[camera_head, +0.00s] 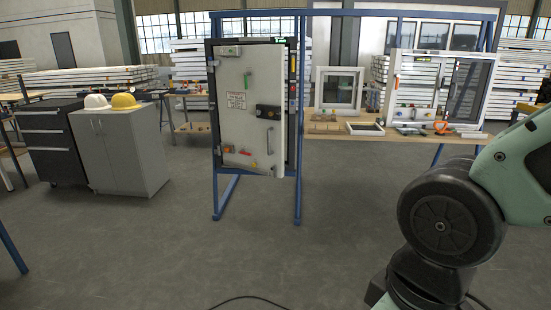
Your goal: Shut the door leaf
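The door leaf (235,125) is a pale grey-white panel in the middle of the head view. It sits in a dark frame (294,125) held by a blue stand. The leaf looks ajar: its thick right edge stands out toward me, apart from the frame, and its left side is at the frame. My arm links show at the right, well apart from the leaf. My gripper is out of view.
Grey cabinets (118,150) with white and yellow helmets stand at the left. A wooden workbench (430,153) with window frames and small tools stands behind at the right. The blue stand's feet (226,196) reach forward on the floor. The floor before the leaf is clear.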

